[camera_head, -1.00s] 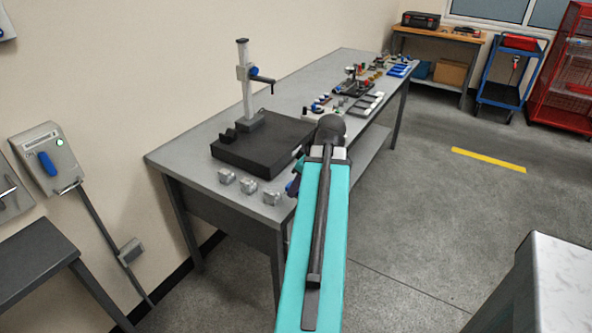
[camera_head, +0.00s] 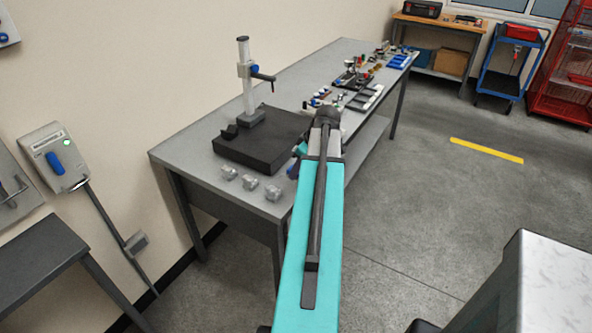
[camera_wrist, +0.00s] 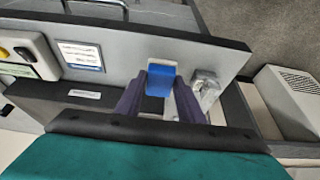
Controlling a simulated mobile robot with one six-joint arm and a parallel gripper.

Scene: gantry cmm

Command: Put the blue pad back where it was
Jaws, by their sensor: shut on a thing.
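In the wrist view the blue pad (camera_wrist: 160,83) is a small blue block with a pale top edge. The dark purple fingers of my gripper (camera_wrist: 158,90) are shut on it, one on each side. The pad appears in front of a grey panel with a dark edge; I cannot tell whether it touches anything there. In the head view my arm hides most of the gripper, and only a bit of it shows beside the workbench (camera_head: 185,150). I do not make out the pad there.
The bench carries a black plate (camera_head: 258,152) with a height stand (camera_head: 246,85), several small metal blocks (camera_head: 250,182) and parts further back. A marble-topped block (camera_head: 560,285) stands at lower right. In the wrist view a metal fitting (camera_wrist: 208,90) is right of the pad.

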